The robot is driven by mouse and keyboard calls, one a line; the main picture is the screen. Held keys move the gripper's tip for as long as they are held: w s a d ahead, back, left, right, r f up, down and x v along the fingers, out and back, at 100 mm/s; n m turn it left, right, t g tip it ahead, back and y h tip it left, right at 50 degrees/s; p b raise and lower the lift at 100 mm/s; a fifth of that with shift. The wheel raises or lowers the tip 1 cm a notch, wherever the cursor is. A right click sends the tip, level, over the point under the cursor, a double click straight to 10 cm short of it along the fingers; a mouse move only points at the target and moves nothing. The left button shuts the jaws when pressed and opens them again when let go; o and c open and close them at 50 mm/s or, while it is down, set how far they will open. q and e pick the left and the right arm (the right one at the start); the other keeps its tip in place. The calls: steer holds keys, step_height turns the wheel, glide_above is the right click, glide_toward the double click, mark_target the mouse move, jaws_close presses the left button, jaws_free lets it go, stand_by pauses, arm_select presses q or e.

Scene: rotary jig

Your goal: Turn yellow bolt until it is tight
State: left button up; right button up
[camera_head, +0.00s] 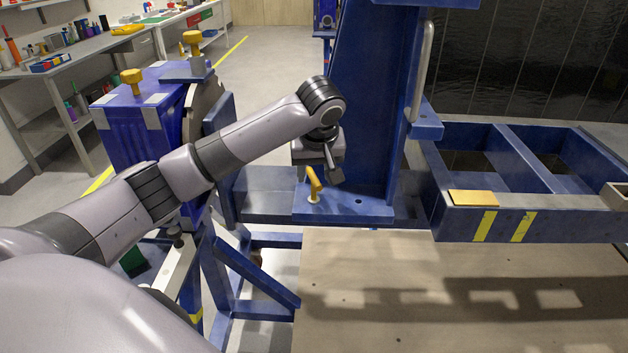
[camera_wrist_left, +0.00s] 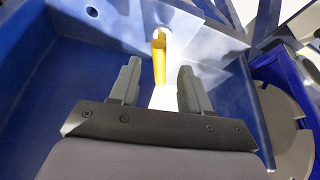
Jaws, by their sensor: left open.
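The yellow bolt (camera_head: 314,184) stands on the blue plate of the jig, with a light round base at its foot. Its handle leans up and to the left in the head view. My left gripper (camera_head: 333,178) is just above and to the right of the bolt there. In the left wrist view the yellow bolt (camera_wrist_left: 159,55) shows between and beyond the two open grey fingers (camera_wrist_left: 156,85). I see no contact between the fingers and the bolt. My right gripper is in neither view.
A blue upright column (camera_head: 365,110) with a grey handle bar (camera_head: 421,70) rises behind my left gripper. A blue frame (camera_head: 540,222) lies at the right. Two yellow knobs (camera_head: 132,80) top the blue box at the left. A tan board (camera_head: 370,300) lies in front.

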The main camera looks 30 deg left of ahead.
mark_target(312, 176)
arm_select(q)
steer(key=shift+x, duration=2.3)
jaws_close()
steer(key=shift+m, duration=0.3)
steer(key=m, duration=0.2)
steer(key=m+t+h, duration=0.1)
steer(key=m, duration=0.1)
steer(key=shift+m+h, duration=0.3)
steer(key=m+h, duration=0.2)
steer(key=m, duration=0.3)
steer(key=shift+r+m, duration=0.1)
steer(key=shift+m, duration=0.2)
steer(key=m+h, duration=0.1)
steer(key=m, duration=0.1)
steer(key=m+h, duration=0.1)
steer(key=m, duration=0.2)
steer(key=shift+g, duration=0.4)
steer(key=m, duration=0.2)
steer(key=m+g+h, duration=0.1)
steer(key=m, duration=0.2)
steer(key=shift+g, duration=0.3)
steer(key=shift+m, duration=0.3)
